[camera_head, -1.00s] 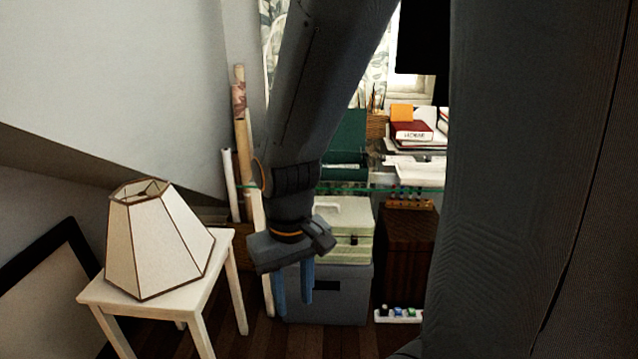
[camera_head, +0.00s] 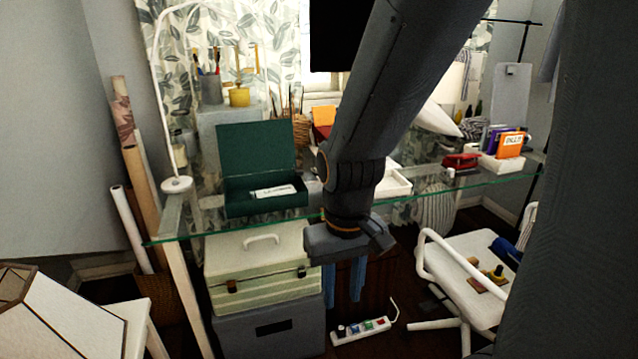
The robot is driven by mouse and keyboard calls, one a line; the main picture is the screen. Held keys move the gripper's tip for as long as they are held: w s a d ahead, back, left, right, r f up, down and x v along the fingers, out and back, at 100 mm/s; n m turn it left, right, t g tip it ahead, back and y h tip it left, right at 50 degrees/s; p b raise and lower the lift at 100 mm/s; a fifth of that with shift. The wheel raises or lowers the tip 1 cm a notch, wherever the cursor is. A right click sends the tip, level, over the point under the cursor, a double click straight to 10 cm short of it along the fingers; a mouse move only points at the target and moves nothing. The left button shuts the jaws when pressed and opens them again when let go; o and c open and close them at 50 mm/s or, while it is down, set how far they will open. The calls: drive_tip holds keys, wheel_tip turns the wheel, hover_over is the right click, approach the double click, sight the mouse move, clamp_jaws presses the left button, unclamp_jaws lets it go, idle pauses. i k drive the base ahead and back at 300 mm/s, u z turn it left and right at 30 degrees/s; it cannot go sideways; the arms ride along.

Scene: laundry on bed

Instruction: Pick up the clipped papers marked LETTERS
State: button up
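My gripper (camera_head: 343,292) hangs fingers-down in front of the glass desk's front edge, below the tabletop. Its two blue fingers are apart with nothing between them. An open dark green box (camera_head: 262,207) stands on the desk, up and left of my gripper. A small white piece with dark marks (camera_head: 272,191) lies in the box. The marks are too small to read, so I cannot tell if it is the clipped papers marked LETTERS. My arm hides part of the desk's middle.
The glass desk (camera_head: 440,189) holds a white tray (camera_head: 398,184) and books (camera_head: 508,146). Under it are a striped case (camera_head: 262,262), a grey bin (camera_head: 270,330) and a power strip (camera_head: 362,330). A white chair (camera_head: 470,285) stands right; a lampshade (camera_head: 60,325) is lower left.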

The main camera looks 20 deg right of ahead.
sight(286, 189)
drive_tip(key=z, duration=0.3)
drive_tip(key=i, duration=1.15)
drive_tip(key=u, duration=0.3)
